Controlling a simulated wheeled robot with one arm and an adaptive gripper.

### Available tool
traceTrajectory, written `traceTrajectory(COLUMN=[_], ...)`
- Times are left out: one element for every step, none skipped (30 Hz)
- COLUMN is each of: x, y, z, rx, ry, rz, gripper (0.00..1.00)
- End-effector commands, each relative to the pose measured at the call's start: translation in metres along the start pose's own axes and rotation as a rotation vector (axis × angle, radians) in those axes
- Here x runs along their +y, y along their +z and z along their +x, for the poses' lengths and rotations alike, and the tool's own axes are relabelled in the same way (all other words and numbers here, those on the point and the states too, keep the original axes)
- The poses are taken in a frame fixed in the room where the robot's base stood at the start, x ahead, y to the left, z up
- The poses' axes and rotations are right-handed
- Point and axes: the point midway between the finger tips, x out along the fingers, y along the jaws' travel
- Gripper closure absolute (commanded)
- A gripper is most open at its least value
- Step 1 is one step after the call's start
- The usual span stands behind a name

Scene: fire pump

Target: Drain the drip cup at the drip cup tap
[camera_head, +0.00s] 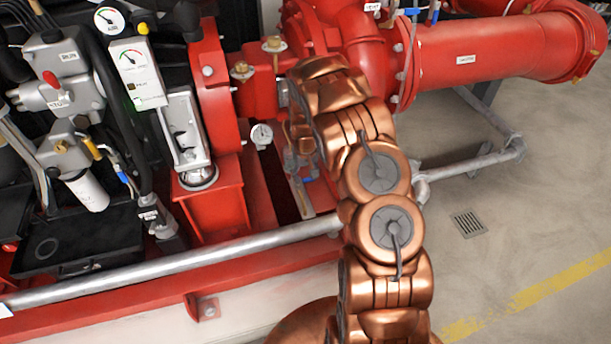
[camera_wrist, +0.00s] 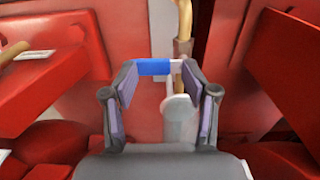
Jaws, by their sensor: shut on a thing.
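In the wrist view, the blue lever of a tap (camera_wrist: 153,67) lies crosswise between the fingertips of my gripper (camera_wrist: 158,72). The fingers are shut on this lever. A brass pipe (camera_wrist: 183,25) rises behind the right fingertip, and a pale valve body (camera_wrist: 180,108) shows below the lever, between the fingers. A small blue part (camera_head: 309,180) shows beside grey pipe fittings just left of the arm. I cannot make out the drip cup itself or any liquid.
Red pump casing (camera_wrist: 60,65) stands close on both sides of the gripper. A grey rail (camera_head: 250,243) runs in front of the pump frame. A small gauge (camera_head: 262,134) sits left of my arm. Open floor (camera_head: 540,200) with a drain grate (camera_head: 468,223) lies to the right.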

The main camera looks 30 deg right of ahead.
Motion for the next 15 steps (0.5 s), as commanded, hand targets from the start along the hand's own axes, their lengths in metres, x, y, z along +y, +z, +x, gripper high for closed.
traceTrajectory(x=[-0.0035,-0.0034,-0.0034,-0.0034,-0.0034,-0.0033,-0.0033,-0.0033,-0.0032,-0.0030,-0.0028,-0.0026,-0.0024,-0.0018,-0.0011], y=[0.0062,0.0062,0.0063,0.0064,0.0064,0.0064,0.0065,0.0065,0.0064,0.0063,0.0061,0.0057,0.0054,0.0050,0.0045], z=[0.0091,0.0091,0.0092,0.0092,0.0093,0.0093,0.0093,0.0093,0.0093,0.0091,0.0087,0.0081,0.0075,0.0069,0.0062], rx=[-0.018,-0.018,-0.018,-0.018,-0.018,-0.018,-0.019,-0.019,-0.018,-0.018,-0.018,-0.016,-0.015,-0.014,-0.013], ry=[-0.005,-0.005,-0.005,-0.005,-0.005,-0.005,-0.005,-0.005,-0.005,-0.005,-0.005,-0.004,-0.004,-0.004,-0.003], rz=[-0.001,-0.001,-0.001,-0.001,-0.001,-0.001,0.000,0.000,0.000,0.000,0.000,0.000,0.000,0.001,0.002], gripper=[0.79,0.79,0.79,0.79,0.79,0.79,0.44,0.41,0.36,0.33,0.30,0.26,0.23,0.20,0.16])
